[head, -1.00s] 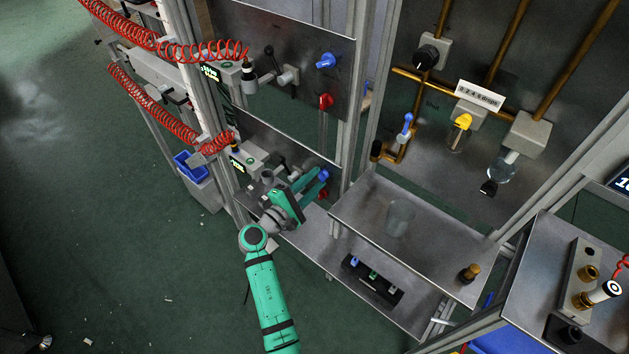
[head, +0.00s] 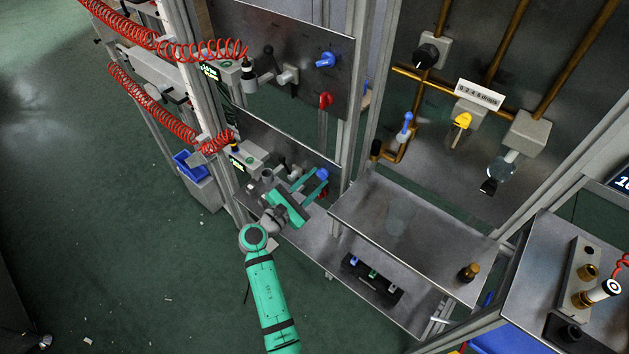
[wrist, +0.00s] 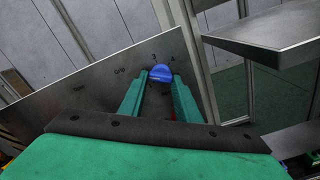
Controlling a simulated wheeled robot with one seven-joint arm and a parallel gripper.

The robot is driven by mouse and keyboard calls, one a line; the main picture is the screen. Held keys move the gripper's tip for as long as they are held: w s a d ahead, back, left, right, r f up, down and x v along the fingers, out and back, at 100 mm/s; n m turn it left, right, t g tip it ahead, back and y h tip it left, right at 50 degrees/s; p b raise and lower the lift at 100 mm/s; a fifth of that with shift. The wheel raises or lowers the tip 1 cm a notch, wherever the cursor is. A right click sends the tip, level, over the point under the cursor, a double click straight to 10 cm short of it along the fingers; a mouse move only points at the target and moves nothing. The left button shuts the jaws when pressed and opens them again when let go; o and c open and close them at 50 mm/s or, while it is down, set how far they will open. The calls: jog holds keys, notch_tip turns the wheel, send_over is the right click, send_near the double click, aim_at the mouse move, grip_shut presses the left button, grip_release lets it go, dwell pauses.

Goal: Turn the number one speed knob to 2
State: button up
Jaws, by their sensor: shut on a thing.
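A blue knob (head: 323,174) sits on the lower grey metal panel (head: 262,133). It also shows in the wrist view (wrist: 161,73), between my two green fingertips. My gripper (head: 316,179) is shut on this knob. A second blue knob (head: 326,60) sits on the upper panel (head: 285,30), clear of my gripper.
A red knob (head: 326,100) sits below the upper blue knob. A metal shelf (head: 440,262) with a clear beaker (head: 399,218) stands right of my gripper. Red coiled hoses (head: 165,112) hang at the left. The green floor at lower left is mostly clear.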

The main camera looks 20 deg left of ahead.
jog(key=shift+f, duration=0.15)
jog(key=o, duration=1.1)
jog(key=shift+c, duration=0.2)
jog(key=v, duration=1.1)
jog(key=shift+d, duration=0.1)
